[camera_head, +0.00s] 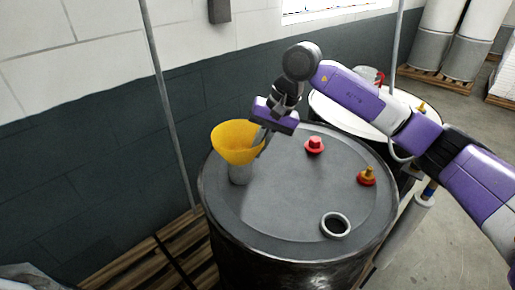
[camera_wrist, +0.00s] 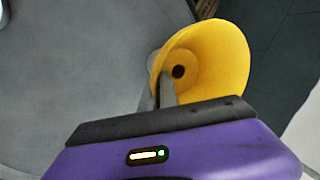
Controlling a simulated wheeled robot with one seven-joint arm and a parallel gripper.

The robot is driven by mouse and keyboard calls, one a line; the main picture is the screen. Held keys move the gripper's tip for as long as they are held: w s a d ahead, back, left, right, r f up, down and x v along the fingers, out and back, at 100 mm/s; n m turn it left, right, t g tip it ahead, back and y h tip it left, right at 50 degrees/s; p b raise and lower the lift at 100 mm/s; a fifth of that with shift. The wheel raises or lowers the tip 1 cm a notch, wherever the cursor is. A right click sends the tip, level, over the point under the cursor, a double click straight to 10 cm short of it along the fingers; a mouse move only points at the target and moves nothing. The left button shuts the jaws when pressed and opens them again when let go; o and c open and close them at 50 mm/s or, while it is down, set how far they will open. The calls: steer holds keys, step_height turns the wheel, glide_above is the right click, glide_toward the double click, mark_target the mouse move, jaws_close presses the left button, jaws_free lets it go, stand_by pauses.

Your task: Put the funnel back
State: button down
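The yellow funnel (camera_head: 237,143) is upright, mouth up, at the left side of the black drum's lid (camera_head: 280,200). Directly below it is a short grey cylinder (camera_head: 240,174) on the lid; whether the funnel's spout sits inside it or just above is hidden. My gripper (camera_head: 263,142) is at the funnel's right rim. In the wrist view its fingers (camera_wrist: 163,92) straddle the wall of the funnel (camera_wrist: 208,60), one inside and one outside, and appear closed on it. The open bung hole with a pale ring (camera_head: 335,225) is near the lid's front right.
A red cap (camera_head: 315,145) and a red-and-yellow fitting (camera_head: 367,176) stand on the lid. A second, white-topped drum (camera_head: 345,113) is behind at right, under my arm. A thin pole (camera_head: 170,100) rises left of the drum; a wooden pallet (camera_head: 150,262) lies below.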

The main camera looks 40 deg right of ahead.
steer(key=c, duration=1.6)
jaws_free()
steer(key=shift+c, duration=0.2)
steer(key=shift+r, duration=0.1)
steer(key=shift+r+p, duration=0.65)
steer(key=shift+p, duration=0.5)
steer(key=b+v, duration=0.4)
steer(key=v, duration=0.7)
steer(key=shift+r, duration=0.35)
steer(key=shift+s+d, duration=0.1)
steer(key=shift+d, duration=0.05)
